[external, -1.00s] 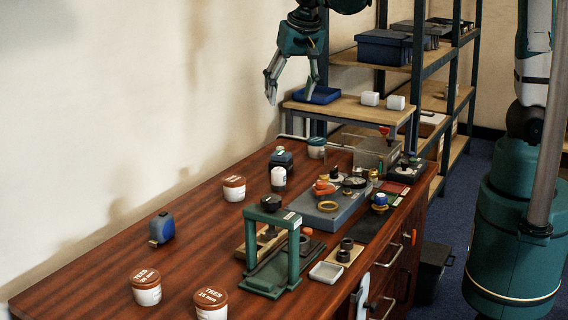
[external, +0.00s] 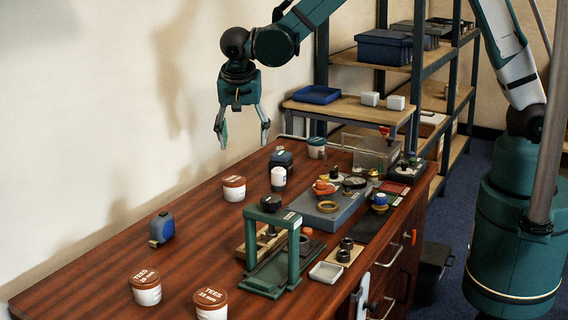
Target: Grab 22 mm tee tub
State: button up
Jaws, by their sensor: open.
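Several white tubs stand upright on the wooden bench. Two tubs with brown lids marked TEES, a left one (external: 146,290) and a right one (external: 211,305), are at the near end. The size figures on their lids are too small to read surely. A third brown-lidded tub (external: 234,189) stands farther back near the wall; its lid text is not legible. I cannot tell which is the 22 mm tub. My gripper (external: 243,138) is open and empty, pointing down above the back of the bench, higher than the third tub and apart from it.
A blue tape measure (external: 161,229) sits on the left of the bench. A green-lidded tub (external: 316,148) is at the back.

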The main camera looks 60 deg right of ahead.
jog(key=m, duration=0.2)
send_near(234, 179)
jog(key=f, duration=0.1)
jog(key=w+f, duration=0.1)
jog(key=shift+d+f+h, duration=0.2)
jog(key=shift+f+h, duration=0.1)
jog(key=shift+h, duration=0.1)
jog(key=shift+w+d+f+g, duration=0.15)
jog(key=shift+d+f, duration=0.1)
jog(key=shift+f, duration=0.3)
jog(key=shift+s+d+f+g, duration=0.15)
jog(key=shift+d+f, duration=0.1)
jog(key=shift+f, duration=0.35)
jog(key=shift+w, duration=0.1)
jog(key=shift+b+x, duration=1)
jog(key=shift+x, duration=1.6)
jog(key=shift+a, duration=0.1)
jog(key=c, duration=1.3)
